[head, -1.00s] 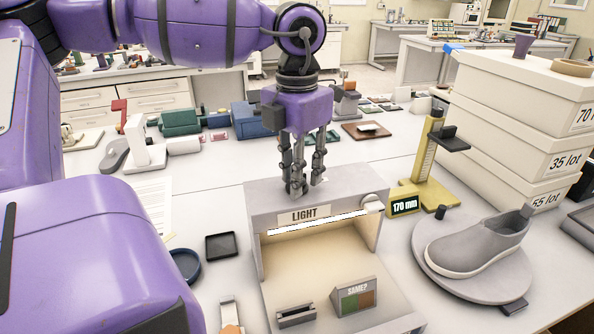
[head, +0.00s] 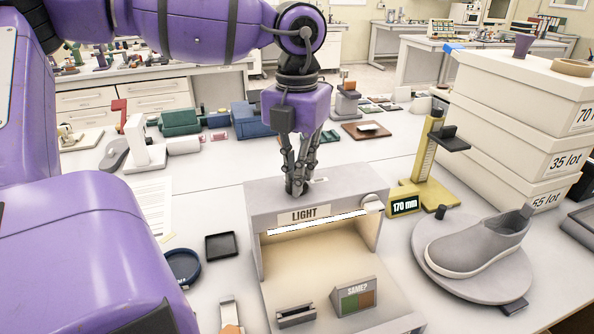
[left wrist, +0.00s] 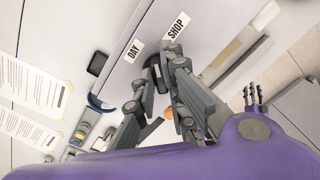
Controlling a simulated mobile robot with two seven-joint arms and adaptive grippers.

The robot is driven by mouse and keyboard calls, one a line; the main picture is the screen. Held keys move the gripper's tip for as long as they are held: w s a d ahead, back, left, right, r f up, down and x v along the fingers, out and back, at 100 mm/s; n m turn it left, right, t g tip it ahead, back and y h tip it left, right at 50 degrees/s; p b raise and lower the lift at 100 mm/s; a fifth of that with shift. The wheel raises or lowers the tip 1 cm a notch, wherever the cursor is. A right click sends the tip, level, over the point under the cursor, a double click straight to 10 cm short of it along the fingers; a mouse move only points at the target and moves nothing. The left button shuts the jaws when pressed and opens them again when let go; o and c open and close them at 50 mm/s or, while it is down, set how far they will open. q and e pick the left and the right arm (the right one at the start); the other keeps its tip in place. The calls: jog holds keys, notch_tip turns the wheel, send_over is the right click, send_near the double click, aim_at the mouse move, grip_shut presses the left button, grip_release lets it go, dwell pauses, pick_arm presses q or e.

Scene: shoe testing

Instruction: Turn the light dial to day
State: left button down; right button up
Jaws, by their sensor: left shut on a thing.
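The grey light box (head: 262,222) stands on the table with a LIGHT sign on its front and a lit strip inside. My left gripper (head: 297,188) points down at the box's top and is shut on the light dial (left wrist: 155,67), a small dark part mostly hidden between the fingers. In the left wrist view, the DAY label (left wrist: 134,51) and the SHOP label (left wrist: 176,26) lie on the box top beside the fingers (left wrist: 163,62). Which label the dial points at cannot be told. Small dark prongs (left wrist: 253,95) at the right there may be my right gripper.
A gauge reading 170 mm (head: 405,204) and a grey shoe (head: 478,243) on a round stand are to the right of the box. Stacked boxes (head: 510,130) rise behind them. A black tray (head: 221,246) and a blue dish (head: 183,266) lie left.

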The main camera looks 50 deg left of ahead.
pick_arm(q)
jog(key=n, duration=0.4)
jog(key=shift+n, duration=0.3)
jog(key=shift+n+b, duration=0.3)
jog(key=shift+n, duration=1.5)
jog(key=c, duration=1.8)
grip_release()
notch_tip(320, 180, up, 12)
